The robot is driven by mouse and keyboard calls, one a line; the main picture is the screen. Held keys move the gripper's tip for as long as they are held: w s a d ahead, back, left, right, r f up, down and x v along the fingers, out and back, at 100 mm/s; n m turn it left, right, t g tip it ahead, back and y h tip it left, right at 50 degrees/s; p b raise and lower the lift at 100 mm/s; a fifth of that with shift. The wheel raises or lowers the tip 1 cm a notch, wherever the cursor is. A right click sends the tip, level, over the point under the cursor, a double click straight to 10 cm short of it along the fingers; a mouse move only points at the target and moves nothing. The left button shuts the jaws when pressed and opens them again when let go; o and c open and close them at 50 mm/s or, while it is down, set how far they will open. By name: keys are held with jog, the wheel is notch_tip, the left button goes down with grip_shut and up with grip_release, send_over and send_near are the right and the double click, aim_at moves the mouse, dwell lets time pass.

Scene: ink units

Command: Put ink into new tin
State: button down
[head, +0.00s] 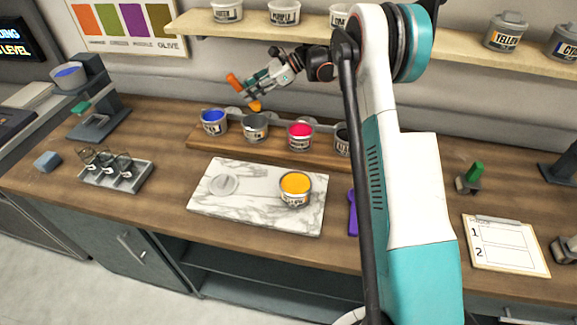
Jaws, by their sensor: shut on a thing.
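My gripper (257,90) is at the end of my raised arm, above the back of the bench and the left end of the tin rack. It is shut on a small tool with an orange handle (233,80); an orange-yellow patch (254,105) shows at its lower end. Where the fingers meet the tool is too small to make out. An open tin of orange-yellow ink (295,188) stands upright on the right part of a white marble slab (258,215). A round grey lid-like disc (224,185) lies on the slab's left part.
Open tins of blue (213,121), grey (255,127) and red ink (300,135) stand on a wooden riser behind the slab; another is partly hidden by my arm. A purple tool (352,212) lies right of the slab. A tray of glasses (117,172) and clipboard (505,245) flank it.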

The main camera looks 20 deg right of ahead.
jog(key=shift+r, duration=0.3)
